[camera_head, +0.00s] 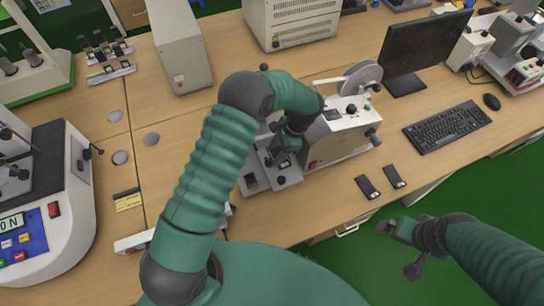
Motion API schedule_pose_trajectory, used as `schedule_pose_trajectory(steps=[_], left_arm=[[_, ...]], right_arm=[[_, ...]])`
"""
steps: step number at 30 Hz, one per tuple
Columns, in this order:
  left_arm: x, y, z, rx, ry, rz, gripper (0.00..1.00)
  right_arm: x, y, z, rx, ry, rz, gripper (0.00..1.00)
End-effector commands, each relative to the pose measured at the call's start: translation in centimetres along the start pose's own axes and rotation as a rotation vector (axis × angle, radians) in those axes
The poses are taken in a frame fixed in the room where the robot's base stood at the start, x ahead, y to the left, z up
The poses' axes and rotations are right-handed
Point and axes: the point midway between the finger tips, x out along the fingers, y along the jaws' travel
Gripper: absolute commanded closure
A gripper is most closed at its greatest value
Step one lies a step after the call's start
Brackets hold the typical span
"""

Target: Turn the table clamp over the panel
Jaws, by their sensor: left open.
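A small test machine with a white housing (340,135) stands on the wooden bench at the centre, with a grey base plate (284,181) on its left side. My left gripper (284,152) is open, low over this base plate and close beside the housing. The table clamp cannot be made out separately; the gripper and arm cover part of this area. I cannot tell whether the gripper touches anything. No separate panel can be told apart from the plate. My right gripper (405,248) hangs over the green floor in front of the bench, away from the machine; its jaw state is unclear.
Two black phones (380,181) lie right of the machine near the bench edge. A keyboard (447,126), mouse (491,101) and monitor (421,48) stand farther right. A large white tester (62,200) is at left. Grey boxes (180,45) stand behind.

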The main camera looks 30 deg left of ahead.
Motion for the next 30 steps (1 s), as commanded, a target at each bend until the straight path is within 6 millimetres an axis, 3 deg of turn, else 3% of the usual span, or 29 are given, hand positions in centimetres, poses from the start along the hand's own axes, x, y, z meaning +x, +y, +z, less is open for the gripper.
schedule_pose_trajectory(steps=[6,16,27,30], left_arm=[[3.6,0.1,0.0,0.000,0.000,-0.001,0.50],[4.4,0.0,-0.1,-0.001,0.001,-0.002,0.50],[4.3,0.0,0.0,-0.001,0.000,-0.001,0.97],[4.3,0.0,0.0,-0.001,0.000,-0.001,1.00]], right_arm=[[-0.6,0.0,-0.1,0.000,0.000,0.000,0.00],[-0.6,0.0,-0.1,0.000,0.000,0.000,0.00],[-0.6,0.0,-0.1,0.000,0.000,0.000,0.00],[-0.6,0.0,-0.1,0.000,0.000,0.000,0.00]])
